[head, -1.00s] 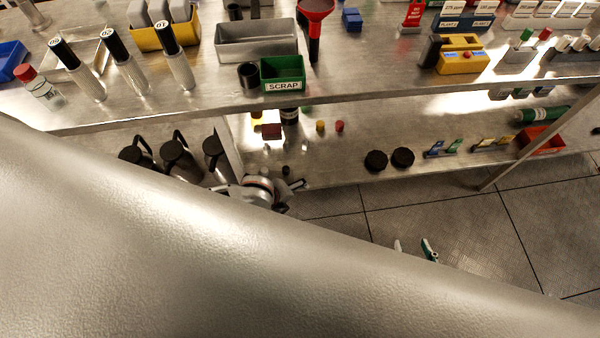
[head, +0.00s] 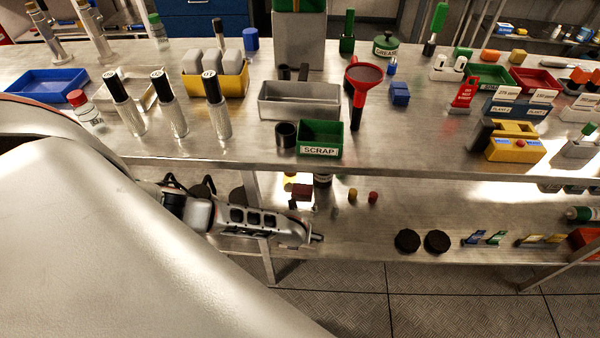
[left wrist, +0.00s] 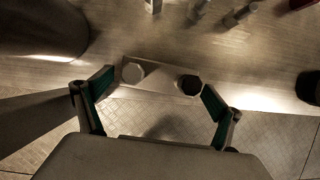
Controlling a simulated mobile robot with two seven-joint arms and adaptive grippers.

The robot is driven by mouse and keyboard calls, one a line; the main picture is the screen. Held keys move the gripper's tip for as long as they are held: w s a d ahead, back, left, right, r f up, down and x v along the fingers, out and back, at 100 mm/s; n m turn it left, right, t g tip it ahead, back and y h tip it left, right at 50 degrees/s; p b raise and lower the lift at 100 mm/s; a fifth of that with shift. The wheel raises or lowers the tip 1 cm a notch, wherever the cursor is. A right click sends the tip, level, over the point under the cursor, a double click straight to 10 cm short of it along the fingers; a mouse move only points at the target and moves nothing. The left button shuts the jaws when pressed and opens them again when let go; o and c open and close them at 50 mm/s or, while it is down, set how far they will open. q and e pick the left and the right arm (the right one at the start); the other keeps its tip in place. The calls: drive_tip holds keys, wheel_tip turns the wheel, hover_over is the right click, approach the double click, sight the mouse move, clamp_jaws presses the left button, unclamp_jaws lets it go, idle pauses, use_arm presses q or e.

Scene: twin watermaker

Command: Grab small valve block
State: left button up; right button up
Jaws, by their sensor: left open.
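In the left wrist view a small grey metal block (left wrist: 160,77), which looks like the valve block, sits at the front edge of the lower shelf. It has a pale round part on its left and a dark knob on its right. My left gripper (left wrist: 155,98) is open, its green-lined fingers to either side of the block's near side, with nothing gripped. In the head view my left gripper (head: 314,238) is at the lower shelf's front edge, and I cannot make out the block there. My right gripper is not in view.
The upper bench (head: 400,150) overhangs the lower shelf (head: 375,220). A bench leg (head: 253,190) stands close to my left arm. A dark red block (head: 302,191) and small yellow and red pieces lie behind the gripper. Two black discs (head: 421,241) lie to the right.

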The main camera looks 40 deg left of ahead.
use_arm(q)
drive_tip(key=shift+w+f, duration=0.2)
drive_tip(key=shift+f, duration=0.25)
drive_tip(key=shift+r, duration=0.1)
drive_tip(key=c, duration=1.8)
drive_tip(key=shift+w, duration=0.1)
drive_tip(key=c, duration=0.4)
